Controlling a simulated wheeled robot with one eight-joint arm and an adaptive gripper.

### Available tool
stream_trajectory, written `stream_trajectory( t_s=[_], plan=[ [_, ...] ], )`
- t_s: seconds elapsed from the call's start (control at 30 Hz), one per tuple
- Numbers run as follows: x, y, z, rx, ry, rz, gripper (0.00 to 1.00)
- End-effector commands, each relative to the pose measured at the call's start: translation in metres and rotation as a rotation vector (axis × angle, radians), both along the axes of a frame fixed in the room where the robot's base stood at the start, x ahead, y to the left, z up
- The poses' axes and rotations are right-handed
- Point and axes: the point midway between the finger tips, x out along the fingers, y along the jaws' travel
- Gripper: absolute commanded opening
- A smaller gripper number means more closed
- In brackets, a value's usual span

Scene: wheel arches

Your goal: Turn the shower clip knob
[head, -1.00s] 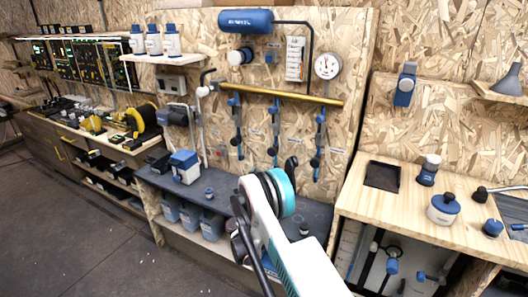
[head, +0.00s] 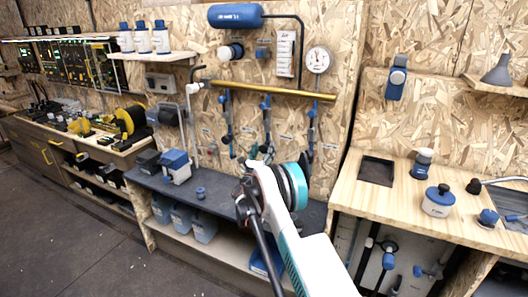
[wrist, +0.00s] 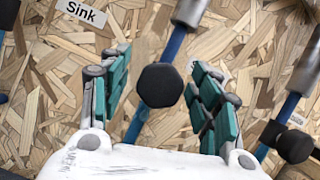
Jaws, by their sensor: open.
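A black knob (wrist: 160,86) on a blue pipe (wrist: 174,45) sits between my gripper's fingers in the wrist view. My gripper (wrist: 160,92) is open, with a teal-padded finger on each side of the knob and visible gaps to both. A label reading "Sink" (wrist: 82,12) is up and to the left. Another label (wrist: 208,72) is partly hidden behind the right finger and I cannot read it, so I cannot tell which knob is the shower one. In the head view, the blue pipes (head: 266,118) hang from a brass pipe (head: 275,90); my arm covers the gripper's fingers.
A second black knob (wrist: 288,142) is close on the right in the wrist view. A grey bench (head: 140,179) runs below the pipes. A wooden counter (head: 350,198) with a white blue-topped pot (head: 438,203) is on the right. A gauge (head: 317,60) hangs above the brass pipe.

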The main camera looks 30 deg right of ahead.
Motion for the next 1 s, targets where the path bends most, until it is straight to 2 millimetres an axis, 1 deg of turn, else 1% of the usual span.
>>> stream_trajectory(
  t_s=[0.33, 0.37, 0.4, 0.47, 0.5, 0.53, 0.57, 0.83, 1.0],
  plan=[
    [0.0029, -0.0030, 0.0022, 0.000, 0.000, 0.001, 0.57],
    [0.0029, -0.0030, 0.0022, 0.000, 0.000, 0.001, 0.55],
    [0.0029, -0.0029, 0.0022, 0.000, 0.000, 0.001, 0.46],
    [0.0029, -0.0029, 0.0021, 0.000, 0.000, 0.001, 0.32],
    [0.0029, -0.0028, 0.0020, 0.000, 0.000, 0.001, 0.23],
    [0.0029, -0.0028, 0.0020, 0.000, 0.000, 0.001, 0.17],
    [0.0030, -0.0029, 0.0021, 0.000, 0.000, 0.001, 0.12],
    [0.0030, -0.0028, 0.0020, 0.009, -0.011, 0.000, 0.12],
    [0.0031, -0.0028, 0.0022, 0.047, -0.060, 0.000, 0.12]
  ],
)
